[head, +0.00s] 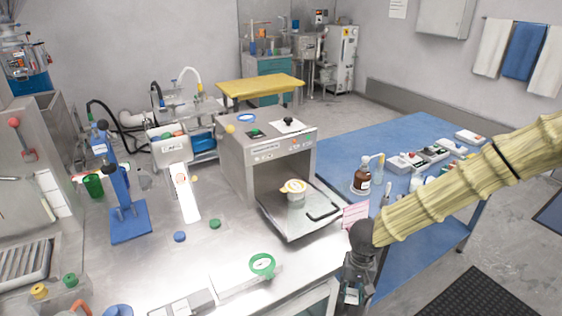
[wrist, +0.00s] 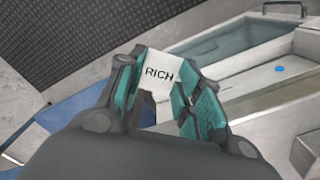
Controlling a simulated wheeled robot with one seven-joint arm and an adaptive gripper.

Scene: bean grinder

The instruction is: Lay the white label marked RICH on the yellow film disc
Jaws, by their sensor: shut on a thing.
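The white label marked RICH (wrist: 159,76) is held between the teal fingertips of my gripper (wrist: 161,66) in the wrist view, its print facing the camera. My gripper (head: 352,287) hangs in the head view in front of the bench's right end, lower and nearer than the machine's drawer. The yellow film disc (head: 293,185) appears to lie on top of a white cup (head: 296,197) on the pulled-out drawer of the grey machine. My gripper is well apart from the disc, to its lower right.
The drawer (head: 283,222) with its dark handle sticks out of the grey machine (head: 262,150). A pink card (head: 356,215) stands beside the drawer. A blue table (head: 345,150) with bottles is at right.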

